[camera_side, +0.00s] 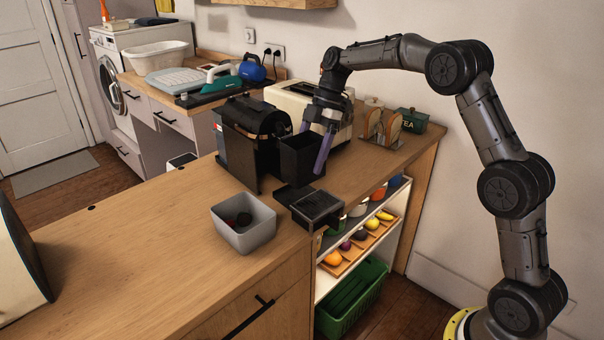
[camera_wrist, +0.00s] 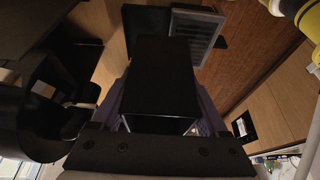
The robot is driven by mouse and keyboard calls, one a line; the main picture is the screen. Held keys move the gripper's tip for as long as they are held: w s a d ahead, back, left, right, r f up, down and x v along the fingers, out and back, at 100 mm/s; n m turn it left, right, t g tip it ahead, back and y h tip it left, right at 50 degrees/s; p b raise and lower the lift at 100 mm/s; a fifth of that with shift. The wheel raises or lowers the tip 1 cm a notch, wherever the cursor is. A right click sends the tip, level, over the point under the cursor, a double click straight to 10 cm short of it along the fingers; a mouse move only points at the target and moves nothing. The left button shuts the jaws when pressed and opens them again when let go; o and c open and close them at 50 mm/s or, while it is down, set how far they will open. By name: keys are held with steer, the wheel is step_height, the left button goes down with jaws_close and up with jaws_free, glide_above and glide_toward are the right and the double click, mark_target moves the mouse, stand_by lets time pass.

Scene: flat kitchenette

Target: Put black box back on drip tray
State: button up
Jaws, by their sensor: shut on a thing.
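The black box (camera_side: 301,158) is an open-topped dark container, held upright in front of the black coffee machine (camera_side: 249,141). My gripper (camera_side: 318,150), with purple fingers, is shut on it from above; one finger lies along its right side in the side view. The drip tray (camera_side: 317,208) sits on the counter below and in front, with a slatted grille at the front and a flat black part behind. In the wrist view the box (camera_wrist: 165,80) fills the middle, with the grille (camera_wrist: 196,32) beyond it. The gap between box and tray is unclear.
A grey bin (camera_side: 244,228) with dark and red items stands left of the tray. A cream toaster (camera_side: 300,101), a toast rack (camera_side: 382,128) and a green tea tin (camera_side: 413,121) stand behind. The counter's front edge lies close to the tray.

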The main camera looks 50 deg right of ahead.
steer(key=shift+w+f, duration=1.05)
steer(key=shift+f, duration=0.15)
steer(key=shift+w+d+f, duration=0.1)
steer(key=shift+w+f, duration=0.1)
steer(key=shift+f, duration=1.55)
steer(key=o, duration=1.3)
steer(key=shift+f, duration=0.1)
steer(key=shift+c, duration=0.2)
